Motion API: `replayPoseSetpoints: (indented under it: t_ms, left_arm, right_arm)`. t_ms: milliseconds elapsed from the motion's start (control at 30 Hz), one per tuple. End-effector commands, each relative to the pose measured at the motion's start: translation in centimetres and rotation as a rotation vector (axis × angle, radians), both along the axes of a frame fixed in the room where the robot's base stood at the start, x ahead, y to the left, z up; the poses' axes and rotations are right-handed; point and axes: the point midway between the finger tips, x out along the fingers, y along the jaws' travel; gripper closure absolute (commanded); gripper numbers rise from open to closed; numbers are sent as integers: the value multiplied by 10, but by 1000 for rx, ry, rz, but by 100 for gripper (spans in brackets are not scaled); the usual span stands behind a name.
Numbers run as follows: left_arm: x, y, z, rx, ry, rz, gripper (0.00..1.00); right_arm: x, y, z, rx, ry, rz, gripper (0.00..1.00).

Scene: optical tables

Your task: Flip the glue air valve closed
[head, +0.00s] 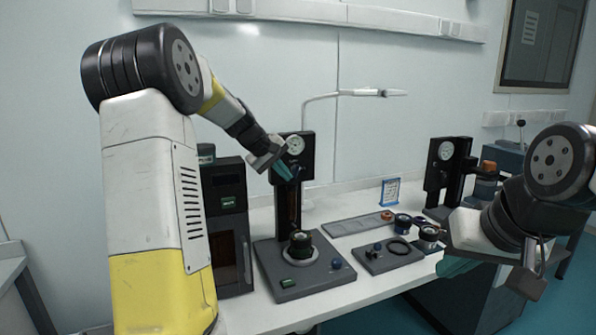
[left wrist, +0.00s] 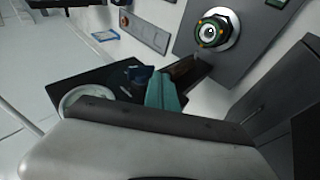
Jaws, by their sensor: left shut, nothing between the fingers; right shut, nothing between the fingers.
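The dark station (head: 304,280) has an upright post with a round white gauge (head: 296,145) on its upper panel. My left gripper (head: 288,171) is shut and empty, its teal fingertips just below the gauge at the panel. In the left wrist view the teal fingers (left wrist: 165,93) are together, beside a small dark blue part (left wrist: 139,75) on the panel; the gauge (left wrist: 87,97) is partly hidden behind the gripper body. I cannot tell whether the blue part is the air valve, or its position. My right gripper (head: 457,266) is shut and empty at the right, in front of the table.
A round fixture (head: 301,245) sits on the station's base. A dark cabinet (head: 228,215) stands to its left. A grey tray (head: 352,225), a dark plate (head: 388,262) and a second gauge post (head: 445,165) are to the right. A thin lamp arm (head: 340,95) rises behind.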

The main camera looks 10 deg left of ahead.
Motion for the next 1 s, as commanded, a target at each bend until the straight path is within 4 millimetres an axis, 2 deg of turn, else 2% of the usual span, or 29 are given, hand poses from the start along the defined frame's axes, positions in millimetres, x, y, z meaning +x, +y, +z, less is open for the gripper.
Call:
replayPoseSetpoints:
  t_ms: [400, 1000]
  left_arm:
    - [0, -1, -13, -1, 2, 0, 100]
    - [1, -1, -14, -1, 1, 0, 100]
  right_arm:
    - [0, 0, 0, 0, 0, 0, 100]
    - [0, 0, 0, 0, 0, 0, 100]
